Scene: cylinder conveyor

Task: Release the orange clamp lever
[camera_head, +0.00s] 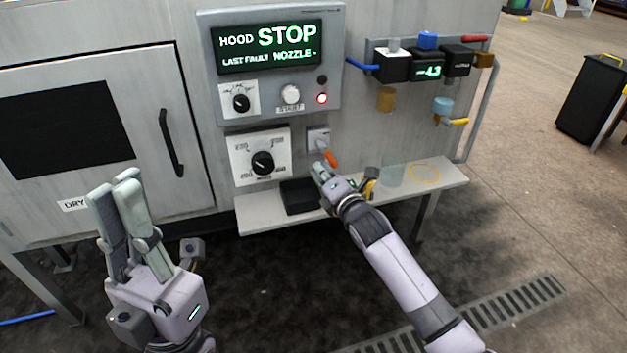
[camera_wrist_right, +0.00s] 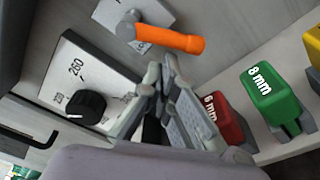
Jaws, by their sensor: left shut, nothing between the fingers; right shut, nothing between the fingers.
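The orange clamp lever (camera_head: 332,159) sticks out from a small plate on the machine front, below the control panel. In the right wrist view the lever (camera_wrist_right: 170,38) runs from a grey pivot on the white plate (camera_wrist_right: 137,18) toward the right. My right gripper (camera_head: 318,167) is shut and empty, just below and beside the lever. In the right wrist view my right gripper's fingertips (camera_wrist_right: 160,72) lie a little below the lever, with a small apparent gap. My left gripper (camera_head: 122,182) is shut and empty, pointing up in front of the dryer door, far from the lever.
A temperature dial (camera_head: 262,162) sits left of the lever. A shelf (camera_head: 262,211) below holds a black tray (camera_head: 300,197) and coloured blocks, including a red 6 mm (camera_wrist_right: 222,117) and green 8 mm one (camera_wrist_right: 270,92). Air valves (camera_head: 427,65) hang at upper right.

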